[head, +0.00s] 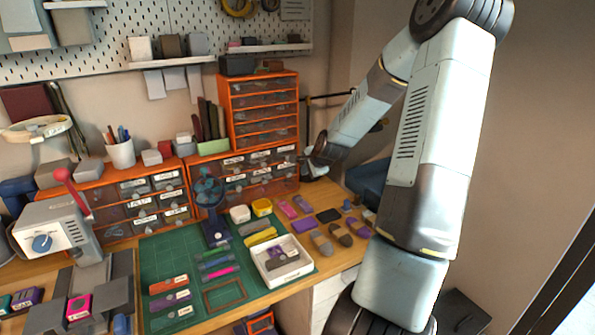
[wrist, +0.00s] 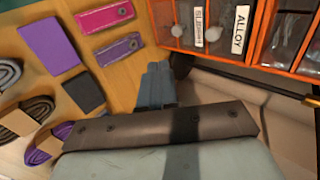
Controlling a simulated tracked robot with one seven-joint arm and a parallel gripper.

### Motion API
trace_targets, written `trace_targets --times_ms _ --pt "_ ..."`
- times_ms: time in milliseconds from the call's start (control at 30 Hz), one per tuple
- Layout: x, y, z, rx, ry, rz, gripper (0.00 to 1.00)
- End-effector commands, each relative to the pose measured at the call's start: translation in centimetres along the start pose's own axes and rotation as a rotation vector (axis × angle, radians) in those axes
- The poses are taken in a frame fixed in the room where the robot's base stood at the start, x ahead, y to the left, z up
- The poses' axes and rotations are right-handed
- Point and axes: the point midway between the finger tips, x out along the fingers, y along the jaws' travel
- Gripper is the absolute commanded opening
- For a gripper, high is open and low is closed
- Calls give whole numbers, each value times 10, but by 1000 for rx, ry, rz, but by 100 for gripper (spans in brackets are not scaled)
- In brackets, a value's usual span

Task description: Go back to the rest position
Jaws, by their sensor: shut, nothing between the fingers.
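My arm reaches up on the right of the head view and bends back down. Its end, my gripper (head: 310,173), hangs by the right end of the orange drawer units, above the back right of the bench. In the wrist view the blue-grey fingers of my gripper (wrist: 157,82) are together with nothing between them. In the head view the fingertips are small and partly hidden by the wrist.
Orange drawers (head: 262,172) stand close to my gripper. Cord bundles (head: 322,243) and a dark square (head: 328,215) lie on the bench. A white tray (head: 310,262) rests on the green mat (head: 150,255).

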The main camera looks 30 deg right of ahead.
Motion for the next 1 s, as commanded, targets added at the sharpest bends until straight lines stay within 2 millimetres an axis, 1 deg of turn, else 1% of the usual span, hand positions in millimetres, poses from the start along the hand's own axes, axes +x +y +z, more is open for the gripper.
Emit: trace_targets --times_ms 167,267,367,467,767,1000 --pt "-2 0 0 -1 0 1 0" --pt "-4 0 4 -20 0 8 0" --pt "-12 -2 13 -82 2 32 0" --pt "-25 -3 30 -185 3 72 0" --pt "-86 -8 78 -520 11 195 0" --pt "-144 -9 113 -752 12 265 0"
